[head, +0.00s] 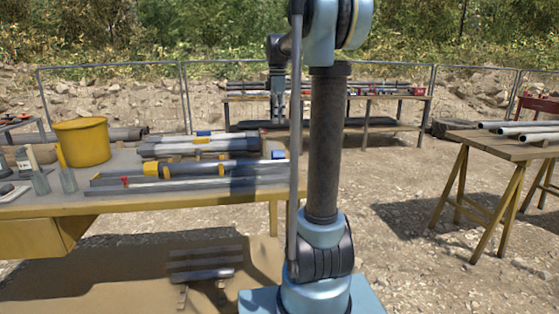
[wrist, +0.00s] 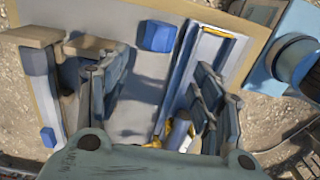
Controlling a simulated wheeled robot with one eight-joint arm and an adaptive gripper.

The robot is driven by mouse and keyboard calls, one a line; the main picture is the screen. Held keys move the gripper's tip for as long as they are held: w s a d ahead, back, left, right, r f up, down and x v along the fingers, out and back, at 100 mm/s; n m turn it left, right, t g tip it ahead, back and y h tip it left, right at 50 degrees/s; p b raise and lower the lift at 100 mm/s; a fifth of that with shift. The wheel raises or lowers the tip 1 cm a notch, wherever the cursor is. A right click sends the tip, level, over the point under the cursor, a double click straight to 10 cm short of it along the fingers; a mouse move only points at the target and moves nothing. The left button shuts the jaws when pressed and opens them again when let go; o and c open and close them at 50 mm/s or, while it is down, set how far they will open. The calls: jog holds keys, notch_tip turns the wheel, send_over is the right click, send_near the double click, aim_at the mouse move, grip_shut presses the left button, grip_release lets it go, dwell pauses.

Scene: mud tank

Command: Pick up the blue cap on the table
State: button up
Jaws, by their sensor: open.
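The blue cap (wrist: 158,36) lies on the table (wrist: 133,118) in the wrist view, on a bare strip between pipes. In the head view, a small blue piece (head: 278,154) near the table's right end appears to be the same cap. My gripper (head: 277,118) points down above the far right part of the table. In the wrist view my gripper (wrist: 155,92) is open and empty, its fingers wide apart. The cap shows beyond the gap between the fingers, toward the top of the picture, not touching either finger.
Long pipes (head: 190,187) lie along the table's near side, and a pipe stack (head: 200,147) lies behind. A yellow bucket (head: 81,142) and hand tools stand at the left. Another blue piece (wrist: 48,137) shows by the left pipe. A trestle table (head: 505,148) stands right.

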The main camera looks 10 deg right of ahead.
aim_at(277, 151)
notch_tip(277, 151, down, 12)
jog(key=shift+r, duration=0.1)
jog(key=shift+a+f, duration=0.15)
jog(key=shift+f, duration=2.55)
jog(key=shift+c, duration=0.2)
jog(key=c, duration=0.8)
